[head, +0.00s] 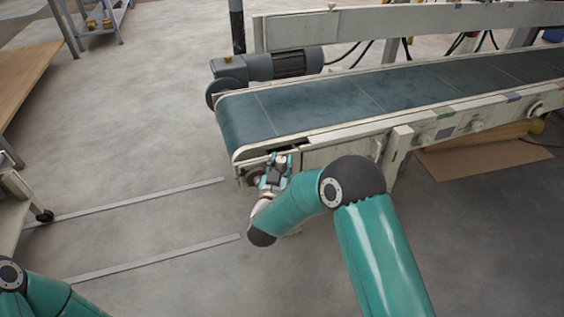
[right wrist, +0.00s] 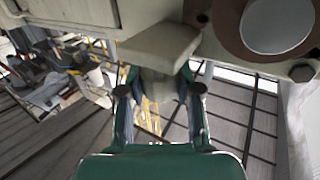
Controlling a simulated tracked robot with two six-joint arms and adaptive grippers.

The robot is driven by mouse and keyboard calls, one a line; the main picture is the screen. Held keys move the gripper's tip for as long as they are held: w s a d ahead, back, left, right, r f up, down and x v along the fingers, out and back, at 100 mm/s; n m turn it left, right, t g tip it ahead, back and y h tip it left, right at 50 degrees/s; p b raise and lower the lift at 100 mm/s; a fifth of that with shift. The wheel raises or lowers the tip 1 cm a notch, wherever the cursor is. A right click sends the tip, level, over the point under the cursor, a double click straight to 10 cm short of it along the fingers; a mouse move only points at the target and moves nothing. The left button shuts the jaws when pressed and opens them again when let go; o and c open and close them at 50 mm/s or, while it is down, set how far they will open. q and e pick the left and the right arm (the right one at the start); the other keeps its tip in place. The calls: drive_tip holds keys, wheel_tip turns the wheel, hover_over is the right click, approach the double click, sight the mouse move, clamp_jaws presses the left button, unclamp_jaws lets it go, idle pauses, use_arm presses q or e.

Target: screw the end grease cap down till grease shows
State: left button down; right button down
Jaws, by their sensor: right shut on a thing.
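My right gripper (head: 275,166) is at the near left end of the conveyor, against the frame's end just below the belt. In the right wrist view its two fingers (right wrist: 159,90) are closed on a pale grey-beige piece, seemingly the end grease cap (right wrist: 159,84). The piece sits directly under a beige block of the frame (right wrist: 155,45). The fingers and the block hide part of it, and I see no grease. In the head view the gripper hides the cap. My left gripper is out of view.
The conveyor's blue belt (head: 330,108) runs back to the right. A grey motor (head: 290,64) sits behind its left end. A brown-ringed round end (right wrist: 275,28) and a bolt (right wrist: 301,73) are close right of the fingers. Cardboard (head: 470,158) lies right; floor at left is open.

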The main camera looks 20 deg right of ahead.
sight(281, 159)
drive_tip(key=m+g+h, duration=0.5)
drive_tip(key=h, duration=0.1)
drive_tip(key=shift+a+m+g+h, duration=0.15)
drive_tip(key=shift+m+g+h, duration=0.15)
drive_tip(key=shift+g, duration=0.1)
drive_tip(key=shift+m+g+h, duration=0.6)
drive_tip(key=shift+m+g, duration=0.35)
drive_tip(key=shift+g, duration=0.4)
drive_tip(key=shift+m+g+h, duration=0.6)
drive_tip(key=shift+m+g, duration=0.35)
drive_tip(key=shift+g, duration=0.4)
drive_tip(key=shift+m+g, duration=0.3)
drive_tip(key=shift+g, duration=0.1)
drive_tip(key=c, duration=0.8)
unclamp_jaws()
drive_tip(key=shift+o, duration=0.2)
wheel_tip(281, 159, up, 10)
